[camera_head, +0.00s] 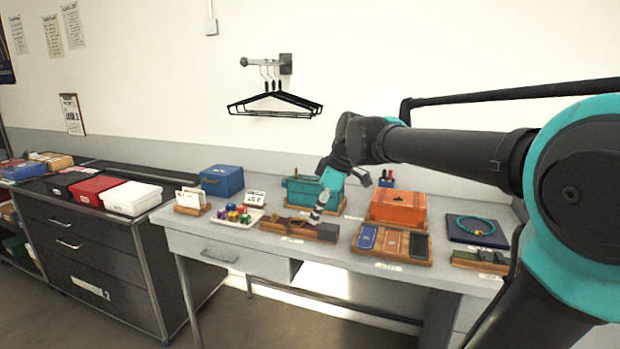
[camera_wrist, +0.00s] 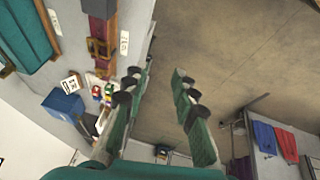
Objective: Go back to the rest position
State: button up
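My gripper (camera_head: 319,207) hangs above the grey table (camera_head: 254,261), near its middle, with my arm reaching in from the right. In the head view it is in front of the teal box (camera_head: 301,190) and over the wooden tray (camera_head: 273,226). In the wrist view the two fingers of my gripper (camera_wrist: 160,80) stand well apart with only floor showing between them. Nothing is held. Whether the fingertips touch the tray is hard to tell from the head view.
An orange box (camera_head: 398,208), a wooden tray of cloth pieces (camera_head: 432,259) and a necklace on a dark blue pad (camera_head: 464,239) lie to the right. A blue box (camera_head: 222,180) stands left. Black hangers (camera_head: 276,104) hang on the wall behind.

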jog(key=s+d+f+m+h, duration=0.1)
jog(key=s+d+f+m, duration=0.4)
jog(key=f, duration=0.3)
jog(key=s+d+f+m+t+h, duration=0.1)
jog(key=s+d+f+m, duration=0.4)
jog(key=f, duration=0.4)
jog(key=s+d+f+m+h, duration=0.2)
jog(key=s+d+f+m, duration=0.3)
jog(key=d+f, duration=0.2)
jog(key=shift+s+f+t, duration=0.3)
jog(key=shift+s+f, duration=0.1)
jog(key=shift+f, duration=0.35)
